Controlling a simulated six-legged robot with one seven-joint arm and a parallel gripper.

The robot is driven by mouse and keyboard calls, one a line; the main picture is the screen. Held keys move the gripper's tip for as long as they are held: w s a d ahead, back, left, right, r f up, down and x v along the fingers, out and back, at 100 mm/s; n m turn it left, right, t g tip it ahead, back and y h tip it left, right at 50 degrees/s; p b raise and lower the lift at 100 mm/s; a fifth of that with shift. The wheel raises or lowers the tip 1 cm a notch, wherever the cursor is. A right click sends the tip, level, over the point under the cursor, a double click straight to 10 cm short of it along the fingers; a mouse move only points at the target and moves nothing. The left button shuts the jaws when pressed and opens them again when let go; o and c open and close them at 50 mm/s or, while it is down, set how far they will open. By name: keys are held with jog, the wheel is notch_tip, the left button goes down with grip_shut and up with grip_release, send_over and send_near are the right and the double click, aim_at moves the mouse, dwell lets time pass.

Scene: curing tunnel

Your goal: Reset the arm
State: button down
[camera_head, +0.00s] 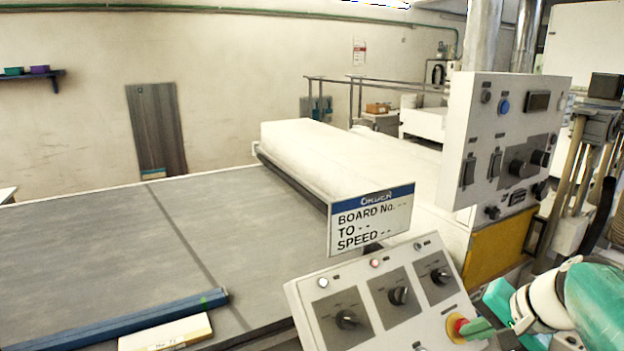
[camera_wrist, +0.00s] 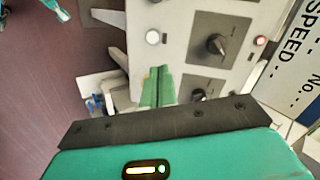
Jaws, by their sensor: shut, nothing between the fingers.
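My gripper (camera_head: 474,328) is at the lower right in the head view, its green fingers pointing left. The fingers are shut and empty; they also show as a closed green pair in the wrist view (camera_wrist: 157,86). The fingertips are right beside a red stop button (camera_head: 458,328) on the sloped control panel (camera_head: 425,320); I cannot tell whether they touch it. The panel has several black knobs, such as the left one (camera_head: 347,318), which stand apart from the fingers. My teal and white arm reaches in from the right edge.
An order sign (camera_head: 370,220) stands behind the panel. A taller control box (camera_head: 510,140) rises at the right. A wide grey conveyor bed (camera_head: 110,250) leads to a white tunnel cover (camera_head: 330,165). A blue bar (camera_head: 120,325) lies along the front left.

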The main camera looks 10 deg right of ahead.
jog(key=s+a+n+h, duration=0.1)
jog(key=s+a+n, duration=0.2)
jog(key=a, duration=0.6)
jog(key=s+a+f+n+h, duration=0.1)
jog(key=s+a+n+h, duration=0.1)
jog(key=a+n, duration=0.5)
jog(key=shift+s+a+f+g, duration=0.3)
jog(key=shift+s+a, duration=0.5)
jog(key=shift+a, duration=0.35)
